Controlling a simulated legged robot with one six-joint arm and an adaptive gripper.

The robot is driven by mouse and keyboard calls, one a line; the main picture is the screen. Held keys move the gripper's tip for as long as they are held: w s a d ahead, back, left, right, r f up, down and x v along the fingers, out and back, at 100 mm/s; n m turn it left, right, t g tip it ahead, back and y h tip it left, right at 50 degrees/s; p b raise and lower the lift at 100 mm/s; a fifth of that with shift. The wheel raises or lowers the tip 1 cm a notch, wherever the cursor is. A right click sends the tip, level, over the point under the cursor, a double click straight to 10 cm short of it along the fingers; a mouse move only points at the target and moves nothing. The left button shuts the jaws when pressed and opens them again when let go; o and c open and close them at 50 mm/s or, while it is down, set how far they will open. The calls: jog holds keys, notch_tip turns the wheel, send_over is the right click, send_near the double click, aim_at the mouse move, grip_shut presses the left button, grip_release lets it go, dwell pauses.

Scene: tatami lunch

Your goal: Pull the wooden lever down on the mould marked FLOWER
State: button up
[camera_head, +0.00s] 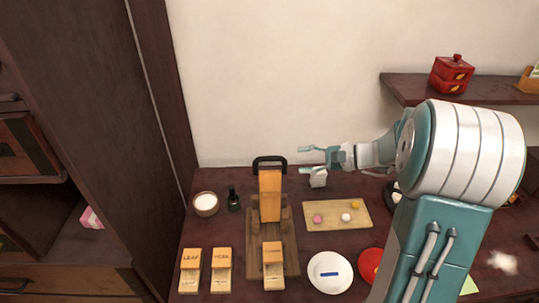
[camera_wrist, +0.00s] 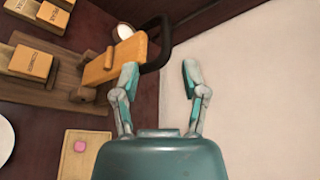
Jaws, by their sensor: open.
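A wooden press stands on the dark table. Its orange wooden lever (camera_head: 270,192) is raised nearly upright, with a black loop handle (camera_head: 269,160) at the top. The lever (camera_wrist: 112,62) and its black handle (camera_wrist: 165,45) also show in the wrist view. A wooden mould block (camera_head: 273,266) sits at the front of the press base (camera_head: 290,245); its lettering is too small to read surely. My gripper (camera_head: 306,160) is open and empty, right of the handle in the head view. In the wrist view my gripper (camera_wrist: 160,73) has its left finger overlapping the lever's edge; contact cannot be told.
Mould blocks marked LEAF (camera_head: 190,272) and another (camera_head: 221,271) stand at left. A wooden board (camera_head: 345,224) with small sweets lies right of the press. A white plate (camera_head: 330,288), a bowl (camera_head: 205,204) and a dark bottle (camera_head: 233,200) are nearby. The wall is behind.

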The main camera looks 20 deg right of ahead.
aim_at(278, 159)
jog(key=shift+t, duration=0.3)
jog(key=x, duration=1)
jog(key=shift+w+d+f, duration=0.15)
jog(key=shift+w+f, duration=0.05)
jog(key=shift+w, duration=0.3)
grip_shut()
